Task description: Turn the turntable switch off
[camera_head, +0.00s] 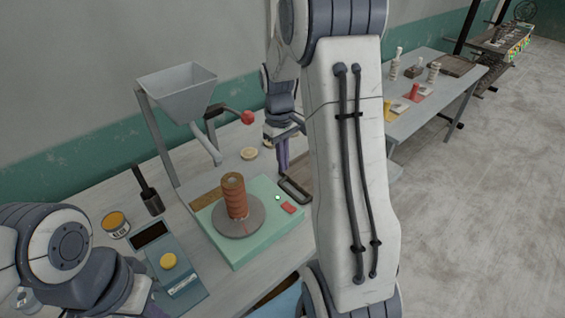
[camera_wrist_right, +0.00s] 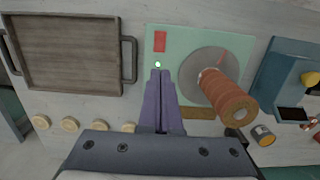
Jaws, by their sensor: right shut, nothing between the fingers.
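The turntable has a pale green base (camera_head: 237,258) with a grey round plate (camera_head: 240,230). A stacked reddish-brown clay cylinder (camera_head: 236,200) stands on the plate. A red switch (camera_head: 288,208) sits on the base near a small bright whitish-green lamp (camera_head: 278,198). In the right wrist view the switch (camera_wrist_right: 160,41) lies just beyond the lamp (camera_wrist_right: 158,64). My right gripper (camera_wrist_right: 160,72) is shut and empty, its purple tips over the base beside the lamp, apart from the switch in the picture. My left arm is at the lower left; its fingers are not clearly visible.
A wooden tray (camera_wrist_right: 70,50) with dark handles lies beside the turntable. A blue scale-like device (camera_head: 170,265), a yellow-labelled jar (camera_head: 115,223) and a grey hopper (camera_head: 178,88) stand around it. Several pale discs (camera_wrist_right: 70,125) lie near the gripper. A second table (camera_head: 435,90) stands behind.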

